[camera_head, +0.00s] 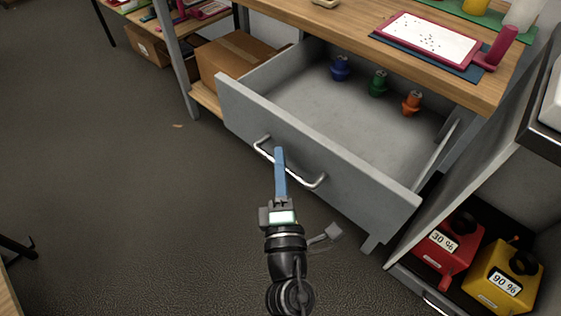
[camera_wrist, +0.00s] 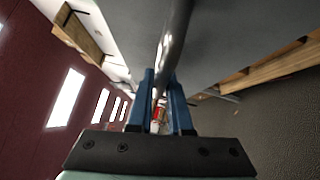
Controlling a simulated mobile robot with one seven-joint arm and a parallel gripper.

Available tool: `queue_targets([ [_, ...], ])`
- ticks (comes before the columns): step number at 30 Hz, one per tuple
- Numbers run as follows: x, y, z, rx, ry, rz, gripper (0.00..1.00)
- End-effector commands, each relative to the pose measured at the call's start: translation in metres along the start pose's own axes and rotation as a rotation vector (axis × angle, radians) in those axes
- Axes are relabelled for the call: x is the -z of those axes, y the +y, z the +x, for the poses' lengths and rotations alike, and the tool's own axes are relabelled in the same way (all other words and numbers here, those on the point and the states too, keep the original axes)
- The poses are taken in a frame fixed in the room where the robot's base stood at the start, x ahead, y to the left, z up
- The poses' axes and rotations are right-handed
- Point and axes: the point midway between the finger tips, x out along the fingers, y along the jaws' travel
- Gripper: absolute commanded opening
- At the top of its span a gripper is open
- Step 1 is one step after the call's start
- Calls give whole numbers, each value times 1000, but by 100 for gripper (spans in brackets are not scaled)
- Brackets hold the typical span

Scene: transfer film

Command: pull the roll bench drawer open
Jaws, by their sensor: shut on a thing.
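The grey roll bench drawer (camera_head: 320,160) is pulled well out from under the wooden-topped bench (camera_head: 425,55). Its curved metal handle (camera_head: 308,181) is on the front panel. My gripper (camera_head: 280,152) is at the handle, its blue fingers shut on it. In the wrist view the handle bar (camera_wrist: 176,40) runs down between the two blue fingers of my gripper (camera_wrist: 160,75). Inside the drawer stand a blue roll (camera_head: 340,68), a green roll (camera_head: 378,83) and an orange roll (camera_head: 411,102), towards the back.
A cardboard box (camera_head: 238,57) sits on a low shelf left of the drawer. At right, a red container (camera_head: 445,250) marked 30 % and a yellow container (camera_head: 503,278) marked 90 % stand in a low bay.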

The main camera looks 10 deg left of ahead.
Motion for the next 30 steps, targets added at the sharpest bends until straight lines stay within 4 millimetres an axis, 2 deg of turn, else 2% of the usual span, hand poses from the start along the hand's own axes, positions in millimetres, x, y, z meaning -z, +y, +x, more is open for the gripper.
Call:
queue_targets([
  [4,-2,-1,0,2,-3,0,0],
  [5,-2,-1,0,2,-3,0,21],
  [9,-1,-1,0,2,-2,0,46],
  [20,0,-1,-3,1,-1,0,46],
  [26,0,-2,-27,3,-1,0,46],
  [30,-1,-3,-55,4,-2,0,46],
])
